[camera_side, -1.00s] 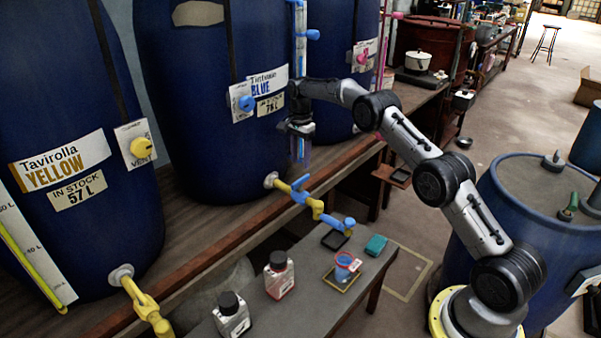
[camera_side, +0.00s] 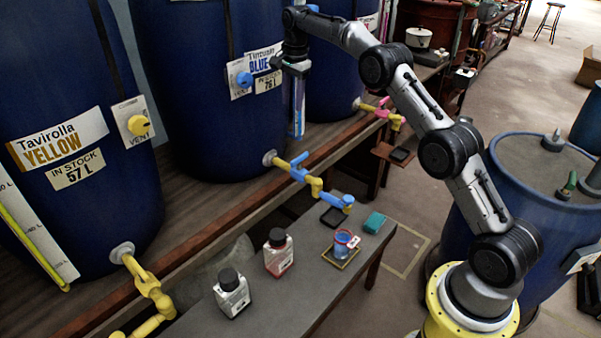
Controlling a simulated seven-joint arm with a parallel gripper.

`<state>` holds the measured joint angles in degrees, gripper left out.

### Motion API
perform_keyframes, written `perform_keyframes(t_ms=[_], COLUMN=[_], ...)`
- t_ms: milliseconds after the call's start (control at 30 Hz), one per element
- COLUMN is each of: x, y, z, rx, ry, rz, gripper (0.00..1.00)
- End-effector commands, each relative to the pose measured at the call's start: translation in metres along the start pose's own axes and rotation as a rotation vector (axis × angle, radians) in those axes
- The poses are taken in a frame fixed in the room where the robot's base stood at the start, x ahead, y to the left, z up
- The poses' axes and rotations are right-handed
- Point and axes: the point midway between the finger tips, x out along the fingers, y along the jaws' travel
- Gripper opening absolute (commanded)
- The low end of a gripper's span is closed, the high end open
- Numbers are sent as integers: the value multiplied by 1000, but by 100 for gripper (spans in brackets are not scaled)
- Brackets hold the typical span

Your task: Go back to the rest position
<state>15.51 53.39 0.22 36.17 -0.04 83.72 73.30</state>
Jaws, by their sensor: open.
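My gripper (camera_side: 294,68) is at the upper middle, in front of the blue vat's right side and above the small bench. Its jaws look small and dark here, and they are apart with nothing seen between them. A clear gauge tube with blue liquid (camera_side: 297,105) stands just below and behind it. The blue vat (camera_side: 215,120) carries a blue vent knob (camera_side: 244,79) to the left of my gripper. Its tap (camera_side: 300,172) with blue and yellow parts sticks out over the bench, well below my gripper.
On the bench (camera_side: 305,265) stand two bottles (camera_side: 231,292) (camera_side: 278,252), a cup with a red rim (camera_side: 343,245) on a small tray, a black tray (camera_side: 334,217) and a teal block (camera_side: 374,222). A blue barrel (camera_side: 545,220) stands close by my arm. Floor is open at the far right.

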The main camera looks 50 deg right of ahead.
Motion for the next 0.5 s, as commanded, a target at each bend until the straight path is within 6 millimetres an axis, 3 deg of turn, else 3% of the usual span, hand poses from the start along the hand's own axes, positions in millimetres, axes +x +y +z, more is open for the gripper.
perform_keyframes(t_ms=[33, 200, 367, 500], x=[-38, -122, -183, -222], y=[2, 27, 67, 111], z=[11, 43, 72, 96], rx=[-16, -68, -164, -271], ry=[9, 25, 40, 56], rz=[-39, -114, -177, -227], gripper=[48, 48, 48, 48])
